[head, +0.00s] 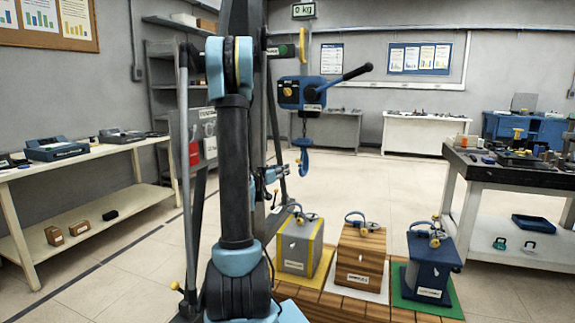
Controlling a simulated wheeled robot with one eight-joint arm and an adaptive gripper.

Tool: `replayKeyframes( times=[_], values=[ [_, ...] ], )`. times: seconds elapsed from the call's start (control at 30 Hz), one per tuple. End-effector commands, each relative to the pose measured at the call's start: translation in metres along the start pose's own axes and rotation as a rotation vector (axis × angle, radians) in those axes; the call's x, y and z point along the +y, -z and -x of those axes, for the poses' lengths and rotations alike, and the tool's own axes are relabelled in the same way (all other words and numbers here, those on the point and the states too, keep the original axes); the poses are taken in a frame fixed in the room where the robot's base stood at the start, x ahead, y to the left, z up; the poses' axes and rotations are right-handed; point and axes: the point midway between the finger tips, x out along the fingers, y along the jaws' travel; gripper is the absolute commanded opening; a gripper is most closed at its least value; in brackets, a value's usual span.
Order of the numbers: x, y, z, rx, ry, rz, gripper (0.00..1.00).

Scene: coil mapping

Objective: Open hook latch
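A blue hook (303,157) hangs on a short chain below a blue hoist block (302,93) with a black lever pointing up to the right. The hook's latch is too small to tell whether it is open or shut. My arm rises in front, left of the hook, and covers part of the hoist's stand. Small light-blue and dark parts (270,182) show just right of my arm, below and left of the hook. They may be the end of my arm, but I cannot make out fingers, nor whether they touch anything.
Three boxes with ringed tops stand below the hook on a slatted wooden platform: grey (299,245), wooden (361,256) and blue (428,267). A dark-topped workbench (505,170) is at right, a pale bench (90,160) at left. The floor between platform and right workbench is clear.

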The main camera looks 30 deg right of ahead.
Motion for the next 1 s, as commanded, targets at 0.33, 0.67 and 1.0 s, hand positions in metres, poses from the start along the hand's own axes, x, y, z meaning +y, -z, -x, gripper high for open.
replayKeyframes(
  times=[0.33,0.67,1.0],
  values=[
    [0.000,0.000,-0.028,0.012,-0.001,-0.002,0.41],
    [0.001,0.000,-0.086,0.011,-0.002,-0.002,0.41],
    [0.001,0.001,-0.145,0.011,-0.002,-0.002,0.41]
  ],
)
